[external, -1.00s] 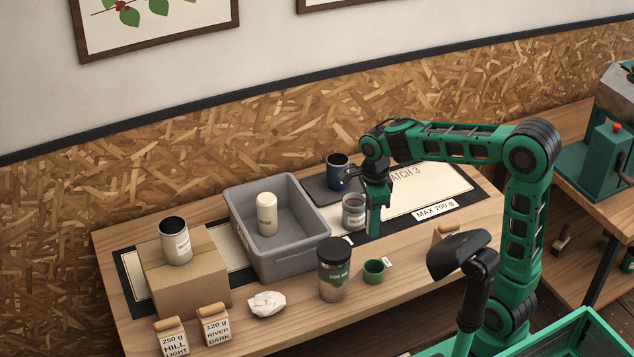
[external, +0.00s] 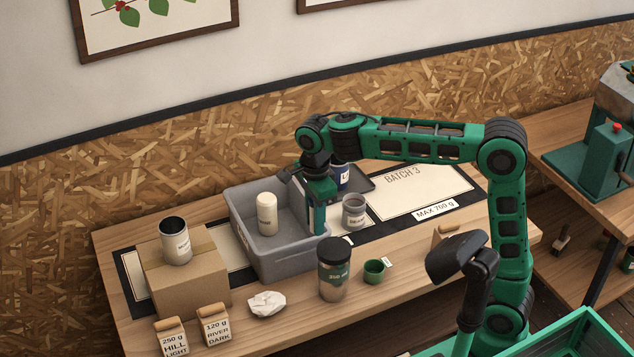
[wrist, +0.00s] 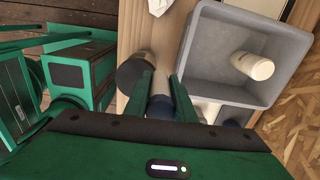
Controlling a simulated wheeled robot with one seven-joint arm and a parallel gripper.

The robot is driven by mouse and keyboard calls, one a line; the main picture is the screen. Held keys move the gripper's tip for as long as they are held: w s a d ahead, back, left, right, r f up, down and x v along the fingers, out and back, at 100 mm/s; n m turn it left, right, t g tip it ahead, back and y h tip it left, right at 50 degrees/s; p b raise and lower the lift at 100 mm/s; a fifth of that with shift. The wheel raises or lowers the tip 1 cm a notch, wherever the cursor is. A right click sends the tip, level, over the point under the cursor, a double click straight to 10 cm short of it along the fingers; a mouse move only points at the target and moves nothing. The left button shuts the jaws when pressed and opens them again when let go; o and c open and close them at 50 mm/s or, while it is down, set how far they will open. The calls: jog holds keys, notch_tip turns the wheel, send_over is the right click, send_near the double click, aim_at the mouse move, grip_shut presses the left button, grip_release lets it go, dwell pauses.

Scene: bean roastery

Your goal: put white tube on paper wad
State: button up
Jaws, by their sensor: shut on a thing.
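A white capped cylinder (external: 267,214) stands in the grey bin (external: 290,268) and also shows in the wrist view (wrist: 252,66). The crumpled white paper wad (external: 266,304) lies on the table in front of the bin; its edge shows at the top of the wrist view (wrist: 158,6). My gripper (external: 317,230) points down by the bin's right end. In the wrist view its fingers (wrist: 160,98) are shut on a pale cylinder with a dark end (wrist: 160,84). This held thing is mostly hidden in the external view, and I cannot tell whether it is the white tube.
A tall black-lidded jar (external: 334,270) and a green cup (external: 374,271) stand near the front edge. A cardboard box (external: 185,280) bears an open tin (external: 175,242). Two small bags stand front left.

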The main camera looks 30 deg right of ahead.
jog(key=s+a+n, duration=0.2)
jog(key=s+a, duration=0.4)
jog(key=a, duration=0.4)
jog(key=s+a+n, duration=0.1)
jog(key=s+a, duration=0.6)
jog(key=a, duration=0.3)
send_over(267, 300)
notch_tip(267, 300, down, 13)
jog(key=shift+r, duration=0.1)
jog(key=shift+f, duration=2.05)
jog(key=o, duration=1)
jog(key=shift+f, duration=0.1)
